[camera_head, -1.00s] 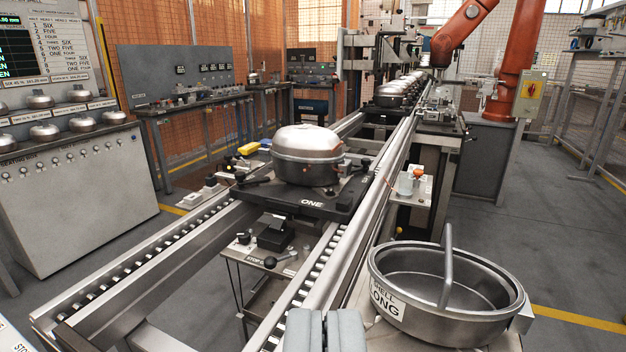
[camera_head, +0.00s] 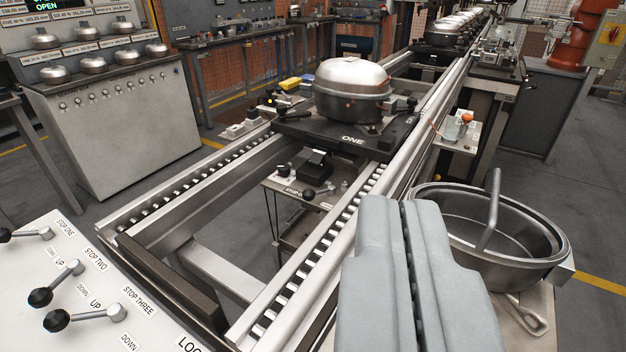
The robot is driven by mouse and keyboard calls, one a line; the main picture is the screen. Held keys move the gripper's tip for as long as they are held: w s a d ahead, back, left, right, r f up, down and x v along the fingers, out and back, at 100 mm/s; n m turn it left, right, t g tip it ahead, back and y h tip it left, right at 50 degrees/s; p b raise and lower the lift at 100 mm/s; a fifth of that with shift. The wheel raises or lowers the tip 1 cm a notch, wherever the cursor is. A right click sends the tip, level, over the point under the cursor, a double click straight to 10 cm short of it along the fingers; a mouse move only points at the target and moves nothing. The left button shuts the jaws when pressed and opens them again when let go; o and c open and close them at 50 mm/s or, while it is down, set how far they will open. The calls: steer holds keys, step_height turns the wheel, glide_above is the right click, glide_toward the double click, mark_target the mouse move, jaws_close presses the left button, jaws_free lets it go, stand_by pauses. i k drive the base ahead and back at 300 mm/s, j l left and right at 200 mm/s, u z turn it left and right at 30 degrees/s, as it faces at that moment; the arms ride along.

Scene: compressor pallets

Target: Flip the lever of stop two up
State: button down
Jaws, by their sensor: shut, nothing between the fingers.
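The lever of stop two (camera_head: 58,282) is the middle of three levers on a white panel (camera_head: 25,275) at the lower left. It has a metal arm and a black ball knob (camera_head: 40,297) pointing toward the lower left of the picture. Its pivot lies beside the STOP TWO label (camera_head: 96,259). Small UP and DOWN marks stand near the levers; I cannot tell which mark this lever points to. My gripper (camera_head: 405,205) is shut and empty at the lower right, well apart from the panel, in front of the conveyor rail.
The stop one lever (camera_head: 27,235) and stop three lever (camera_head: 85,316) flank it closely. A roller conveyor (camera_head: 215,165) runs between panel and gripper. A pallet marked ONE (camera_head: 300,128) carries a compressor shell (camera_head: 352,88). A metal bin (camera_head: 540,255) stands right of my gripper.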

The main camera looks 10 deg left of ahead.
mark_target(41, 297)
steer(key=k+u, duration=0.2)
steer(key=u, duration=0.2)
steer(key=k+u, duration=0.15)
steer(key=u, duration=0.3)
steer(key=k+u, duration=0.2)
steer(key=u, duration=0.2)
